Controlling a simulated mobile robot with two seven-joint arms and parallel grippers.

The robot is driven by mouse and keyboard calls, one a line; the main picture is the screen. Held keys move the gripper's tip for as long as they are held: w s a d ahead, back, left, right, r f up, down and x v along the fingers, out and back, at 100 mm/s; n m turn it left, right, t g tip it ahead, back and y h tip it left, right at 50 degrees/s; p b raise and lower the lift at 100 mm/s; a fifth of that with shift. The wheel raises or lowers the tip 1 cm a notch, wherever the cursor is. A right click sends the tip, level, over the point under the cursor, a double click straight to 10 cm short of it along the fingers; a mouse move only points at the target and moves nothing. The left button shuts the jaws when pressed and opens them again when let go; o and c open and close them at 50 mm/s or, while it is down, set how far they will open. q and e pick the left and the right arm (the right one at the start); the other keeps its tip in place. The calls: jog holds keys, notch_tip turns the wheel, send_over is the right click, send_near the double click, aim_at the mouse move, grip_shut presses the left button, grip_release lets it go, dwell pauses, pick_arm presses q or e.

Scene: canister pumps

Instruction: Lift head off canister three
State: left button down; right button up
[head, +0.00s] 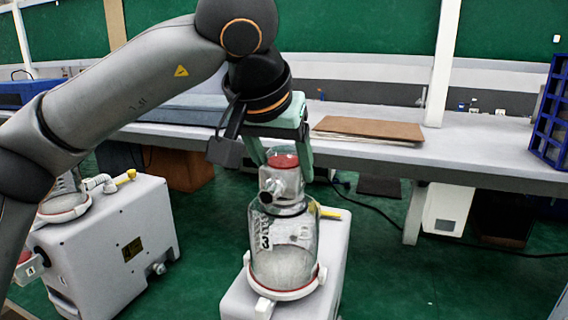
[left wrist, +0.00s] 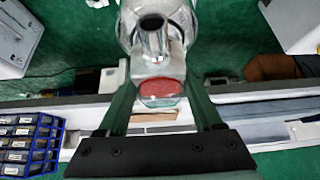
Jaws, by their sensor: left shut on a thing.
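Canister three (head: 284,248) is a clear glass jar with a dark "3" mark, upright in a white ring with a red edge on a white pump unit (head: 331,250). Its head (head: 281,181) is a pale metal piece with a side spout and a red top, and it sits at the jar's mouth. My left gripper (head: 281,158) comes from above with its green fingers on both sides of the red top, shut on the head. The head with its round spout also shows in the left wrist view (left wrist: 155,68), between the fingers (left wrist: 161,98). My right gripper is not in view.
A second white pump unit (head: 115,240) with its own glass canister stands at the left. Behind is a long grey bench (head: 390,155) with a brown folder (head: 368,130) and a blue rack (head: 553,115).

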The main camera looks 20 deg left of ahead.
pick_arm(q)
jog(key=shift+r, duration=0.2)
dwell(0.6)
jog(key=shift+r+p, duration=2.45)
